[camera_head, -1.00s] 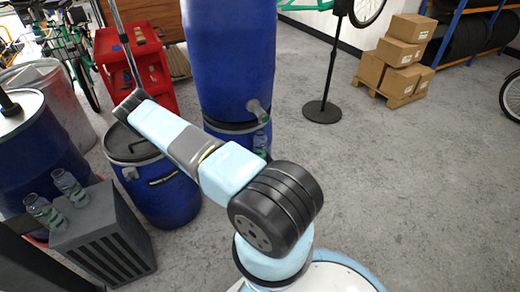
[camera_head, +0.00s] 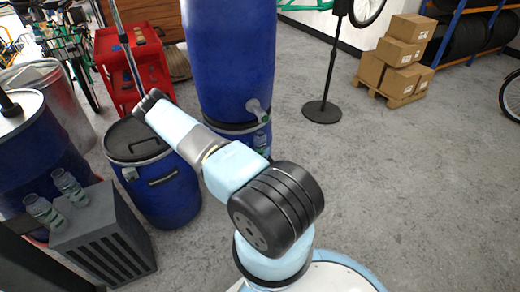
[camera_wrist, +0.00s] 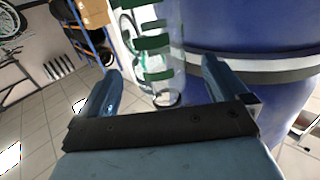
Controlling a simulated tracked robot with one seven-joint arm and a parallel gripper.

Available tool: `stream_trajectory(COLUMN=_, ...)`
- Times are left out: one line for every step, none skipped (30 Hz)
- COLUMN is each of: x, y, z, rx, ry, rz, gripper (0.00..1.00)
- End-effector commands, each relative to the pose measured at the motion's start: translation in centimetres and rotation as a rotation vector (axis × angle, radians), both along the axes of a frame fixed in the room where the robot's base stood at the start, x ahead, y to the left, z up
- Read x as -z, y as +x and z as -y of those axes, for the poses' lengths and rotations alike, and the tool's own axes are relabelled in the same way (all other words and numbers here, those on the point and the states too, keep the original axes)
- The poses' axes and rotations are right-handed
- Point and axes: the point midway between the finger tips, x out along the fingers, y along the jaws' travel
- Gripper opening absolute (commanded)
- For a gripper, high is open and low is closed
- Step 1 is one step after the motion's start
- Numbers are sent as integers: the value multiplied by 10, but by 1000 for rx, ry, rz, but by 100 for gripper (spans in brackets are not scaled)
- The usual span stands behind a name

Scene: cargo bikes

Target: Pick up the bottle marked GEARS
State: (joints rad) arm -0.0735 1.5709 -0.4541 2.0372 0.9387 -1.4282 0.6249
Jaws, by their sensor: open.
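In the wrist view, a clear bottle (camera_wrist: 158,45) with green bands shows in the gap between my gripper's fingers. My gripper (camera_wrist: 161,68) is open, with one blue finger on either side of the bottle's lower end. I cannot tell how deep the bottle lies between the fingers, and no contact shows. The word GEARS cannot be read on any bottle. In the head view, two clear bottles, a front one (camera_head: 43,211) and a rear one (camera_head: 70,187), stand on a grey slatted box.
A tall blue barrel (camera_head: 228,60) stands behind my arm, with a clear fitting or bottle (camera_head: 257,110) at its side. A lidded blue drum (camera_head: 165,195) stands left of my arm. Stacked cartons (camera_head: 400,55) are far right.

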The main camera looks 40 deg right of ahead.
Motion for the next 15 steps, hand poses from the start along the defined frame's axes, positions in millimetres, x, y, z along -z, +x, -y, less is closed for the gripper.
stream_trajectory(x=1, y=1, z=3, rx=1, ry=-1, rz=1, gripper=100)
stream_trajectory(x=1, y=2, z=6, rx=1, ry=-1, rz=1, gripper=100)
stream_trajectory(x=2, y=4, z=10, rx=2, ry=-2, rz=1, gripper=100)
stream_trajectory(x=2, y=6, z=13, rx=2, ry=-1, rz=2, gripper=100)
stream_trajectory(x=3, y=8, z=16, rx=2, ry=-1, rz=2, gripper=100)
stream_trajectory(x=4, y=10, z=21, rx=2, ry=0, rz=1, gripper=100)
stream_trajectory(x=5, y=13, z=25, rx=1, ry=0, rz=2, gripper=100)
stream_trajectory(x=5, y=15, z=28, rx=1, ry=0, rz=2, gripper=100)
stream_trajectory(x=5, y=18, z=33, rx=1, ry=-1, rz=3, gripper=100)
stream_trajectory(x=4, y=20, z=37, rx=2, ry=-2, rz=3, gripper=100)
stream_trajectory(x=5, y=21, z=39, rx=2, ry=-1, rz=3, gripper=100)
stream_trajectory(x=5, y=23, z=41, rx=1, ry=-1, rz=3, gripper=100)
stream_trajectory(x=5, y=24, z=42, rx=1, ry=0, rz=1, gripper=100)
stream_trajectory(x=5, y=24, z=43, rx=1, ry=1, rz=1, gripper=100)
stream_trajectory(x=5, y=25, z=43, rx=0, ry=1, rz=1, gripper=100)
